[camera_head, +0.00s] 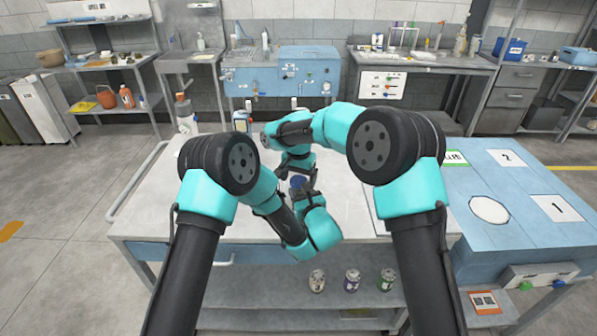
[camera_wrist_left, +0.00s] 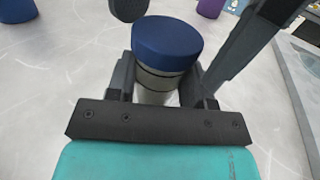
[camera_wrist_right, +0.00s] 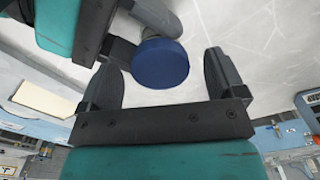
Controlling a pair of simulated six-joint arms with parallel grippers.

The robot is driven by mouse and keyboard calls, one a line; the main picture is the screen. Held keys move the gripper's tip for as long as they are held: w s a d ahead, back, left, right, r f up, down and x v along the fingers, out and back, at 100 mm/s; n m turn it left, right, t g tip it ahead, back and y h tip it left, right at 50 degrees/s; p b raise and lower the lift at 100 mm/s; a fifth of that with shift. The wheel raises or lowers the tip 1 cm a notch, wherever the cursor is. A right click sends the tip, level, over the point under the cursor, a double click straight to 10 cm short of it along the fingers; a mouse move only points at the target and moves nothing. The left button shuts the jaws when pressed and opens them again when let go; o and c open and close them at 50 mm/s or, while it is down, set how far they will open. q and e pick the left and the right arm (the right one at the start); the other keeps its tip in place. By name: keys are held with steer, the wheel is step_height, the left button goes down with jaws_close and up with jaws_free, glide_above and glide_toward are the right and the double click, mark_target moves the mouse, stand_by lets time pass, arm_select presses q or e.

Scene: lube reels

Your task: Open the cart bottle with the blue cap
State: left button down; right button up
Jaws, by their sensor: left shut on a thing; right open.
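The bottle with the blue cap (camera_wrist_left: 167,43) stands on the cart top (camera_head: 160,185); its pale body (camera_wrist_left: 157,84) shows below the cap. My left gripper (camera_wrist_left: 156,80) is shut on the bottle body, just under the cap. In the head view the blue cap (camera_head: 298,181) is small and partly hidden between my grippers. My right gripper (camera_wrist_right: 165,75) is open, with its fingers to either side of the blue cap (camera_wrist_right: 160,63) as seen in its wrist view. In the head view my right gripper's fingertips are largely hidden by the arms.
Other bottles (camera_head: 241,121) stand at the cart's far edge. Several small cans (camera_head: 352,280) sit on the lower shelf. A blue workbench with numbered white marks (camera_head: 507,158) is to the right. The left part of the cart top is free.

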steer(key=c, duration=0.9)
steer(key=n, duration=0.6)
steer(key=shift+n, duration=0.3)
steer(key=shift+c, duration=0.2)
steer(key=o, duration=1)
steer(key=shift+r, duration=2.25)
